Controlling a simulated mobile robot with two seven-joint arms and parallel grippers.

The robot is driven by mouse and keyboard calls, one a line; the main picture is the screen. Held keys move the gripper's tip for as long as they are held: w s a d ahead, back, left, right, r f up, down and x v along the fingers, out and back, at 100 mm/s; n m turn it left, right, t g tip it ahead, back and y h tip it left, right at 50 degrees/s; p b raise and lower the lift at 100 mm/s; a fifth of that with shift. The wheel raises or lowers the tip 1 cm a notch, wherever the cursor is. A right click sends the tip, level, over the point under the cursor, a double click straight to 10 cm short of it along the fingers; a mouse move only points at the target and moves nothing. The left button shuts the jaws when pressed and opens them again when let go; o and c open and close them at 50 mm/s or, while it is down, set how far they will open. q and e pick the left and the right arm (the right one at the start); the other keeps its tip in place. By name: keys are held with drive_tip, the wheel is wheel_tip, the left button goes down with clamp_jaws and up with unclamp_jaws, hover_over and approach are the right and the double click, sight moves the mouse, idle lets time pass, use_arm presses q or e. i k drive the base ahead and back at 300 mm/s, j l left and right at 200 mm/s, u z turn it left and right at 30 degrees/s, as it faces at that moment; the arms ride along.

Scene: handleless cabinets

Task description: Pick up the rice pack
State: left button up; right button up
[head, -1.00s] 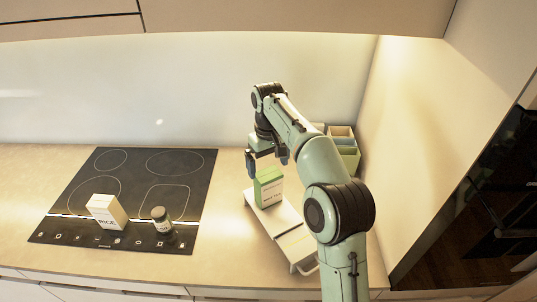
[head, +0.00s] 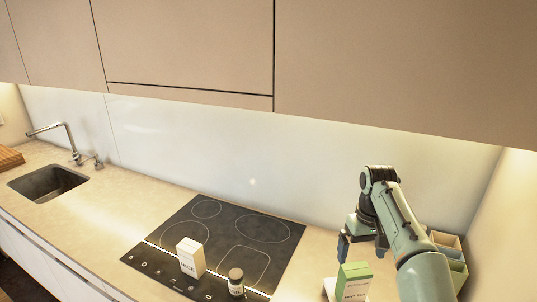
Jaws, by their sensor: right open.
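The rice pack (head: 191,257) is a white box with dark "RICE" lettering. It stands on the front part of the black cooktop (head: 225,226). My right gripper (head: 361,250) is at the right, far from the rice pack. It points down, open and empty, just above and behind a green and white box (head: 353,281). My left gripper is not in view.
A dark jar (head: 236,281) with a pale label stands right of the rice pack. Green bins (head: 452,262) stand in the right corner. A sink (head: 48,183) with a tap is at the left. Upper cabinets (head: 185,45) overhang the counter.

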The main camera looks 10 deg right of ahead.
sight(190, 253)
drive_tip(key=k+j, duration=0.8)
